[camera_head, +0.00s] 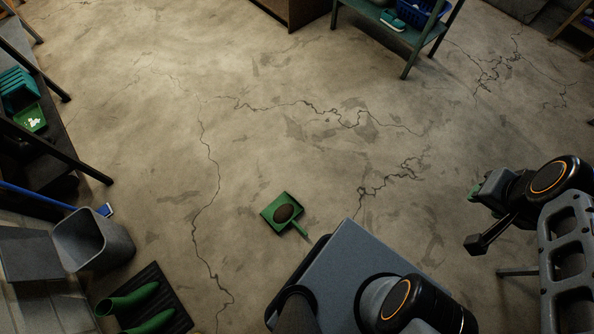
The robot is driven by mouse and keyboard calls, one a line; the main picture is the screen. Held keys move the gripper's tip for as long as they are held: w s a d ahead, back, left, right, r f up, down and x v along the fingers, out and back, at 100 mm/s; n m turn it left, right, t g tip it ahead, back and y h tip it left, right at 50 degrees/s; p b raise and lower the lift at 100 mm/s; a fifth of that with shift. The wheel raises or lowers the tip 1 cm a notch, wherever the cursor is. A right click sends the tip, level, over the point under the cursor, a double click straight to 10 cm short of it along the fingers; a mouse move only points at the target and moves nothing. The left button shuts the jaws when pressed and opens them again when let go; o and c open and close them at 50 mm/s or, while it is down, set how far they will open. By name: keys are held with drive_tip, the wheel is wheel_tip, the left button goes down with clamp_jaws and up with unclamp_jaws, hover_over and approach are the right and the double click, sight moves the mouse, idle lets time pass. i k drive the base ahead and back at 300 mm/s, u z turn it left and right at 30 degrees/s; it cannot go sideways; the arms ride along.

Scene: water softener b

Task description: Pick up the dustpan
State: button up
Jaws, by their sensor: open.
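The green dustpan (270,214) lies flat on the concrete floor near the middle of the head view. Its short handle points down and to the right. My gripper (478,238) is at the right, well away from the dustpan and above the floor. It is open and I see nothing held in it. Its fingers are dark and small here.
My own base fills the bottom centre, close to the dustpan's handle. Green boots (135,300) on a black tray (178,322), a grey bin (92,240) and a blue-handled brush (105,210) stand at the left. A green rack (388,28) is at the top. The floor around the dustpan is clear.

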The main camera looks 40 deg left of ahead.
sight(280, 213)
drive_tip(key=z, duration=0.05)
drive_tip(key=i, duration=1.25)
drive_tip(key=u, duration=4.3)
